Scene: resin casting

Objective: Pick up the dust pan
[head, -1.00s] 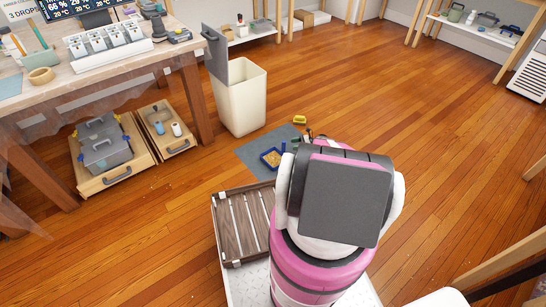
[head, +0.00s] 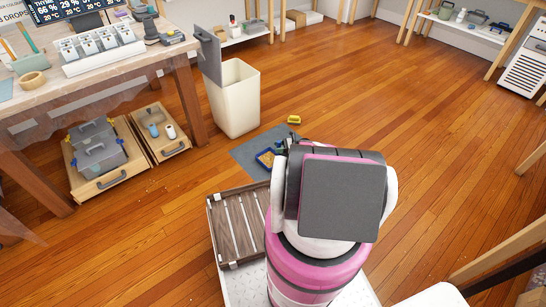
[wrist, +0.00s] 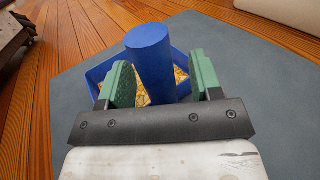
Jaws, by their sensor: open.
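The blue dust pan (head: 265,159) lies on a grey mat (head: 250,148) on the wooden floor, with yellowish bits inside it. In the wrist view its thick round blue handle (wrist: 151,58) stands up between the two green fingers of my gripper (wrist: 160,85), with the pan's tray (wrist: 97,74) behind. My gripper is open around the handle. A gap shows at the right finger; whether the left finger touches is unclear. In the head view my gripper (head: 281,147) is mostly hidden behind my own arm.
A cream bin (head: 235,100) stands open behind the mat, beside the workbench (head: 110,70). A small yellow object (head: 294,119) lies past the mat. A slatted wooden crate (head: 235,225) is left of my arm. Open floor stretches to the back right.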

